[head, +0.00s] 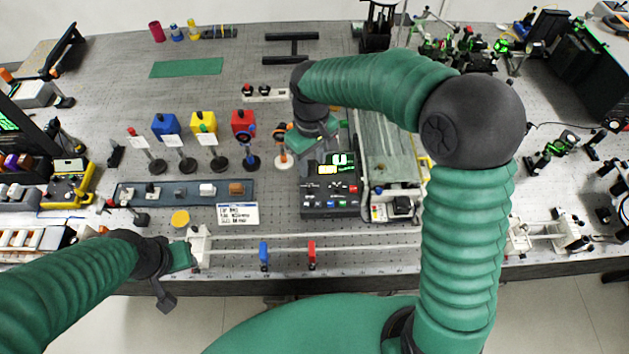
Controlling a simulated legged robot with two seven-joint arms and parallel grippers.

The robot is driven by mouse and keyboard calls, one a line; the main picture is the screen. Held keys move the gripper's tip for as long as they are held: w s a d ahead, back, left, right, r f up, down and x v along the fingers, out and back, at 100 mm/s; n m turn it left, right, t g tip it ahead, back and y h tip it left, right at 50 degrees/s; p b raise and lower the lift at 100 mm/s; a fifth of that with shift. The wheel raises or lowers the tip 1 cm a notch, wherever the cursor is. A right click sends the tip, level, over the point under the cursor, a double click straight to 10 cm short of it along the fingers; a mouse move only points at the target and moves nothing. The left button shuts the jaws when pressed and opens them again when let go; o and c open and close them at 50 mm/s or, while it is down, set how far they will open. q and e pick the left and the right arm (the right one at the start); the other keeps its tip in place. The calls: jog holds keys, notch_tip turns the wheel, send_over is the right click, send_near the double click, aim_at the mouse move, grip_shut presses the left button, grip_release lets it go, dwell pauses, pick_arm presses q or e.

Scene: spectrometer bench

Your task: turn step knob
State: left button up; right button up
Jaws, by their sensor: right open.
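A dark control box (331,203) with a lit green display (341,159), a yellow readout and several small buttons or knobs stands at the centre of the bench. I cannot tell which of its small parts is the step knob. My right gripper (310,143) is open, pointing down just behind and above the box's display. The gripper and arm hide part of the box's back; contact cannot be told. My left gripper (183,256) is low at the front left, beside the white end bracket (200,245) of a rail. Whether its jaws are open is unclear.
A rail with a blue clamp (264,255) and a red clamp (312,254) runs along the front edge. Several stands with coloured blocks (203,123) are left of my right gripper. A long glass-topped unit (390,150) is close on its right.

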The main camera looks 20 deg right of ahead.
aim_at(310, 187)
jog(key=f, duration=0.3)
jog(key=w+f, duration=0.1)
jog(key=f, duration=0.3)
jog(key=w+f, duration=0.1)
jog(key=f, duration=0.2)
jog(key=shift+w+a+f+p, duration=0.2)
jog(key=shift+f+p, duration=0.05)
jog(key=shift+p, duration=0.15)
notch_tip(310, 187, down, 2)
jog(key=shift+s+f, duration=0.1)
jog(key=shift+f, duration=0.1)
jog(key=shift+s+d+f, duration=0.1)
jog(key=shift+s, duration=0.35)
jog(key=shift+w+f, duration=0.2)
jog(key=shift+w, duration=0.15)
jog(key=c, duration=0.5)
pick_arm(q)
jog(key=shift+w+a+r, duration=0.1)
jog(key=shift+w+r, duration=0.05)
jog(key=shift+w, duration=0.25)
jog(key=shift+w+a+r, duration=0.1)
jog(key=shift+w, duration=0.3)
pick_arm(e)
jog(key=shift+s, duration=0.1)
grip_shut()
